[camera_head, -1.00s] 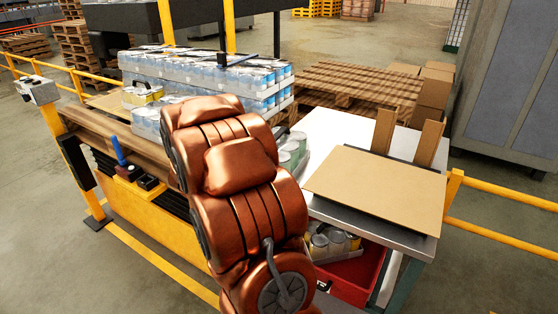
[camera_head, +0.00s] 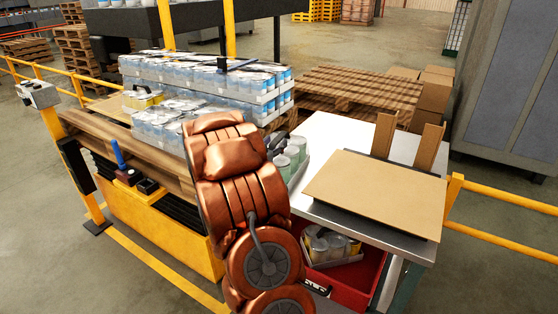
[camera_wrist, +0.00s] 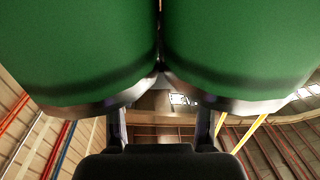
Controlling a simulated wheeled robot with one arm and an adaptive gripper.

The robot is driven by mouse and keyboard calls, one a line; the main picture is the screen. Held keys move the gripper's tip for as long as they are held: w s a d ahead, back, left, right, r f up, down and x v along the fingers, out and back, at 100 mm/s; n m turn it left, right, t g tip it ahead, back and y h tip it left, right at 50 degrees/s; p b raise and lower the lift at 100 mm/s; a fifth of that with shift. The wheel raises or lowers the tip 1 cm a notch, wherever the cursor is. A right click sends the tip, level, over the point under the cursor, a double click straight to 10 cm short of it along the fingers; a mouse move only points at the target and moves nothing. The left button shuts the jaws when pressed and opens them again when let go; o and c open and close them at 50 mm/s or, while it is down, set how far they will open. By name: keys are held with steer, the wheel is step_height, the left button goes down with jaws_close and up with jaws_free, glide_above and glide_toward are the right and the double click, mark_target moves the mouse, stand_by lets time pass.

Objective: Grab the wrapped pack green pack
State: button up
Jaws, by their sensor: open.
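The wrapped green pack (camera_head: 291,157), greenish cans with pale tops, stands at the left edge of the metal table, partly hidden behind my arm. In the wrist view two of its green cans (camera_wrist: 235,50) fill the upper half, very close to the camera. My gripper (camera_wrist: 161,122) is open, with its two dark fingers apart below the cans' rims. I cannot tell whether the fingers touch the pack. In the head view a dark part of my gripper (camera_head: 277,141) shows beside the pack; the rest is hidden by my copper-coloured arm.
The metal table (camera_head: 335,130) bears a cardboard sheet (camera_head: 375,188) on its right. A red bin (camera_head: 350,278) below holds another can pack (camera_head: 330,243). Blue-and-white can packs (camera_head: 205,80) are stacked on a pallet at left. A yellow rail (camera_head: 500,190) stands at right.

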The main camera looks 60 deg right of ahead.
mark_target(277, 138)
steer(key=shift+w+d, duration=0.15)
steer(key=shift+d, duration=0.65)
steer(key=shift+w+d, duration=0.15)
steer(key=shift+d, duration=0.6)
jaws_close()
